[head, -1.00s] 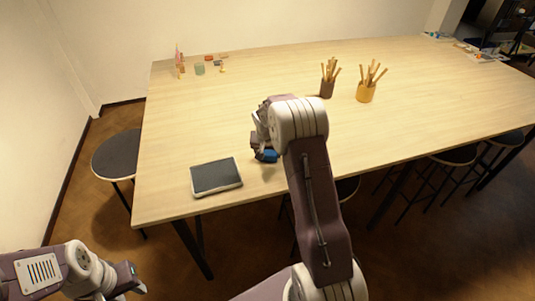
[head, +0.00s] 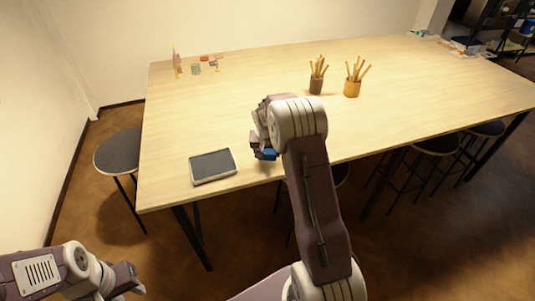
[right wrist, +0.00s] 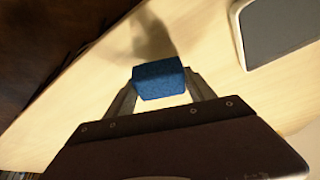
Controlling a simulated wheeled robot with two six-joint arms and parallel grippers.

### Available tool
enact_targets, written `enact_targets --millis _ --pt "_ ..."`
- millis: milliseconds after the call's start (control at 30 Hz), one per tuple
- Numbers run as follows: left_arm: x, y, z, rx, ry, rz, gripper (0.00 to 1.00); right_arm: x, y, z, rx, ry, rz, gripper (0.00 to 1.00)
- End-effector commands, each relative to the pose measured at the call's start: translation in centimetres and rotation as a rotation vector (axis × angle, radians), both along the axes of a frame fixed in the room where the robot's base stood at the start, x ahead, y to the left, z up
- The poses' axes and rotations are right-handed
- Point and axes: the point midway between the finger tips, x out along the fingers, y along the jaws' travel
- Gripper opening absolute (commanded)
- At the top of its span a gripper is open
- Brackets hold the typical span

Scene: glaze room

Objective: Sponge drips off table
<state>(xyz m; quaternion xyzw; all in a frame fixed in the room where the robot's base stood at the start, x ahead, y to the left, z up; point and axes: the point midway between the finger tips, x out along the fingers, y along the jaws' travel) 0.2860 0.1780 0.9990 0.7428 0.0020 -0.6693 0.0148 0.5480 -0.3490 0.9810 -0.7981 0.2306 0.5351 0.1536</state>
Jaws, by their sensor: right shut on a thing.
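A blue sponge (right wrist: 159,80) is held between the fingertips of my right gripper (right wrist: 160,90) in the right wrist view. In the head view the sponge (head: 264,154) shows at the lower end of the right gripper (head: 260,148), near the front edge of the wooden table (head: 240,110). The arm hides part of the table there. I cannot make out drips on the tabletop. My left gripper (head: 133,283) is low at the left, off the table, and its fingers are too unclear to judge.
A dark-topped tablet or tray (head: 213,166) lies left of the sponge by the front edge. Two pots of wooden tools (head: 316,85) (head: 352,87) stand farther back. Small items (head: 196,69) sit at the back left. A stool (head: 118,151) stands at the left end.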

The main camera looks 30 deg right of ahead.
Motion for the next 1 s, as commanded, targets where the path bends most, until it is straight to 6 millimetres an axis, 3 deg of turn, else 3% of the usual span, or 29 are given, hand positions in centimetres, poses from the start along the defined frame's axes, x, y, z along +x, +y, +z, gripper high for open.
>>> enact_targets --millis 500,1000 --pt "0.0 0.0 4.1 0.0 0.0 0.0 0.36 0.1 -0.1 5.0 -0.001 -0.003 0.006 0.19" --pt "0.0 0.0 4.2 0.0 0.0 0.0 0.36 0.1 -0.1 5.2 -0.001 -0.003 0.007 0.19"
